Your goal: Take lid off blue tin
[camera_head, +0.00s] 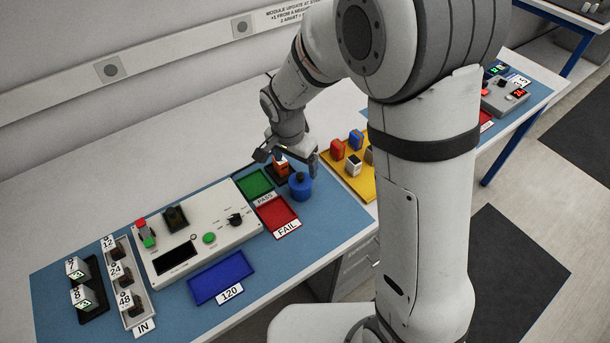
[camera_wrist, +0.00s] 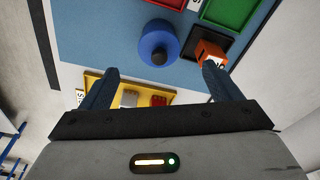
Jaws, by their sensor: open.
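The blue tin (camera_head: 300,188) stands upright on the blue mat, right of the red and green trays. It has a blue lid with a dark knob on top, which shows from above in the wrist view (camera_wrist: 159,57). The lid appears to sit on the tin. My gripper (camera_head: 290,160) is open and empty, above and just behind the tin in the head view. In the wrist view its two fingers (camera_wrist: 160,80) are spread, with the tin beyond them and between their lines. I see no contact with the tin.
An orange block (camera_wrist: 208,52) stands close beside the tin, near my right-hand finger in the wrist view. A green tray (camera_head: 254,184), a red tray (camera_head: 277,214) and a yellow tray (camera_head: 335,185) with several blocks surround it. A white test panel (camera_head: 198,232) lies left.

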